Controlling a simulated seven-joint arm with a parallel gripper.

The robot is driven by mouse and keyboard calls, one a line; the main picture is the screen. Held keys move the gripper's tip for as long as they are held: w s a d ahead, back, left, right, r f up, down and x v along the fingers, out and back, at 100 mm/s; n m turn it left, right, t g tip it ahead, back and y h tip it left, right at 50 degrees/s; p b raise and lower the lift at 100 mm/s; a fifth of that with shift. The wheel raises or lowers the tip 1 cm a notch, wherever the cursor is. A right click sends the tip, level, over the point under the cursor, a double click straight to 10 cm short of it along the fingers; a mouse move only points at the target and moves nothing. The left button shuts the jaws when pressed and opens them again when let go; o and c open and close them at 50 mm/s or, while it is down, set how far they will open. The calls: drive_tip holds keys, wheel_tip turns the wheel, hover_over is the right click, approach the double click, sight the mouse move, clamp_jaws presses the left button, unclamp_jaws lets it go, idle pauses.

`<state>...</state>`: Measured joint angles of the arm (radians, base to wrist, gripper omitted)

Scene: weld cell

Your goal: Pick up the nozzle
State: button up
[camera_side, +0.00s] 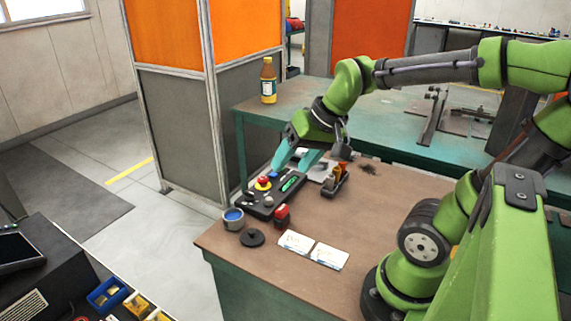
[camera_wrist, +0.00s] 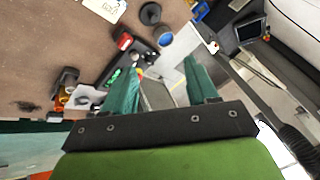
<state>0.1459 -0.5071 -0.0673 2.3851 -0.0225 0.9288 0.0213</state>
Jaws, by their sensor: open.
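My gripper (camera_side: 290,170) is open, its two teal fingers pointing down just above the far side of a black tray (camera_side: 254,207). The tray holds a red button on a yellow base (camera_side: 263,183), a small grey piece (camera_side: 268,201) and a green piece (camera_side: 290,184). I cannot tell for sure which small piece is the nozzle. In the wrist view the open fingers of my gripper (camera_wrist: 160,70) reach toward the tray, with the green piece (camera_wrist: 114,76) left of the left fingertip. Nothing shows held between the fingers. The left finger hides part of the tray.
An orange and black device (camera_side: 335,180) stands right of the tray. A blue-topped cup (camera_side: 233,219), a red block (camera_side: 282,215), a black disc (camera_side: 253,238) and white cards (camera_side: 296,242) lie nearer. A bottle (camera_side: 268,82) stands on the teal bench behind.

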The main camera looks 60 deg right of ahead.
drive_tip(key=w+d+f+m+g+h, duration=0.15)
drive_tip(key=d+m, duration=0.25)
drive_tip(key=d, duration=0.4)
drive_tip(key=w+d+f+m+g+y, duration=0.1)
drive_tip(key=w+d+m, duration=0.1)
drive_tip(key=d+m, duration=0.35)
drive_tip(key=m+g, duration=0.3)
drive_tip(key=m, duration=0.7)
hover_over(337, 168)
drive_tip(key=f, duration=0.1)
drive_tip(key=shift+h, duration=0.35)
drive_tip(key=f, duration=1.1)
drive_tip(key=shift+a+f, duration=0.2)
drive_tip(key=shift+a, duration=0.1)
drive_tip(key=shift+d+f, duration=0.2)
drive_tip(key=shift+f, duration=2.45)
clamp_jaws()
